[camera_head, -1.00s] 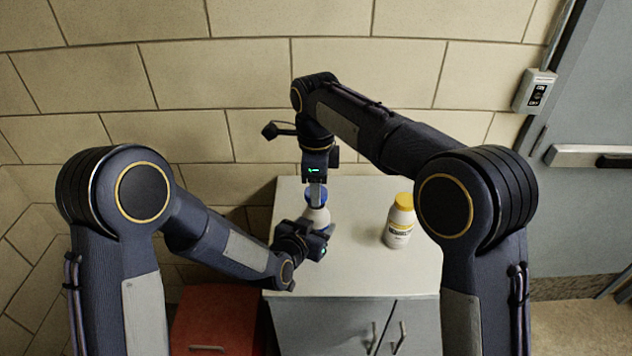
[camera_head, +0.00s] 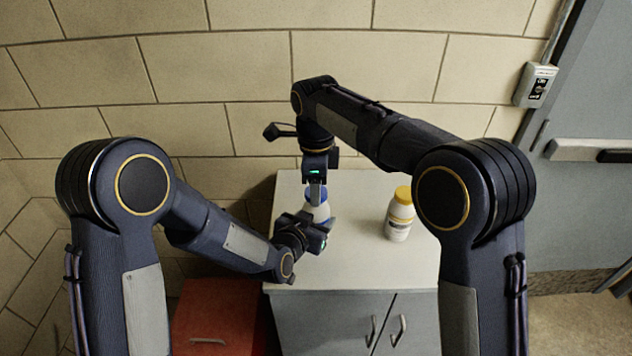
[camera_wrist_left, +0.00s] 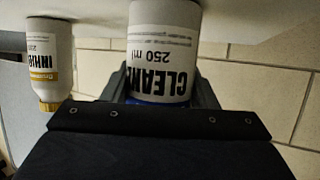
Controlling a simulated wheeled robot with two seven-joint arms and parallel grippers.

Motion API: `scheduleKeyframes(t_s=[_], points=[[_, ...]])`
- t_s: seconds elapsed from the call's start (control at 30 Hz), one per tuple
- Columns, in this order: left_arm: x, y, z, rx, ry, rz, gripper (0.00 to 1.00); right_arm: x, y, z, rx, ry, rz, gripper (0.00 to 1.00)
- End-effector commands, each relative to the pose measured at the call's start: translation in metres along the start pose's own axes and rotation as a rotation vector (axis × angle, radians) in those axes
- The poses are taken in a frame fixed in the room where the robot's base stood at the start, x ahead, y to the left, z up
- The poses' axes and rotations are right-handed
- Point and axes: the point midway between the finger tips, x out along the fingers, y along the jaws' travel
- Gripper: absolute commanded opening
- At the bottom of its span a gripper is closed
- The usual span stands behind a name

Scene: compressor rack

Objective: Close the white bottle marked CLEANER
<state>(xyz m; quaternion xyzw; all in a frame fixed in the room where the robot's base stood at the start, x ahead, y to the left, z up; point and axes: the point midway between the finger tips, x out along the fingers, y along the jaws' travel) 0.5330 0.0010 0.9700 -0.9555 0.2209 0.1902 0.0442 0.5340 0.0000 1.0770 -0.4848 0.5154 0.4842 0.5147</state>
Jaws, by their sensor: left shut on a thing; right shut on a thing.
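The white CLEANER bottle (camera_head: 321,212) stands upright near the left edge of the grey-white cabinet top, with its blue cap (camera_head: 315,196) on top. My left gripper (camera_head: 318,226) reaches in from the left and is shut on the bottle's body. My right gripper (camera_head: 316,186) points straight down from above and is shut on the blue cap. In the left wrist view the bottle (camera_wrist_left: 163,50) appears upside down, with its CLEANER label facing the camera. The cap shows there only as a blue strip, and I cannot tell how far down it is screwed.
A white bottle with a yellow cap (camera_head: 399,216) stands apart to the right; it also shows in the left wrist view (camera_wrist_left: 48,60). The cabinet top (camera_head: 365,265) is otherwise clear. A brick wall (camera_head: 220,75) is behind, and a red cabinet (camera_head: 215,315) is at the lower left.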

Motion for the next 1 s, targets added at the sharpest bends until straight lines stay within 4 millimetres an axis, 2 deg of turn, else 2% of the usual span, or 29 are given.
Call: scheduleKeyframes(t_s=[0.43, 1.0], points=[[0.0, 0.0, -0.001, 0.0, 0.001, 0.0, 0.12, 0.001, 0.0, 0.0, 0.0, 0.0, 0.0, 0.22], [0.0, 0.0, -0.001, 0.0, 0.001, 0.0, 0.12, 0.012, 0.0, 0.0, 0.0, 0.0, 0.001, 0.22]])
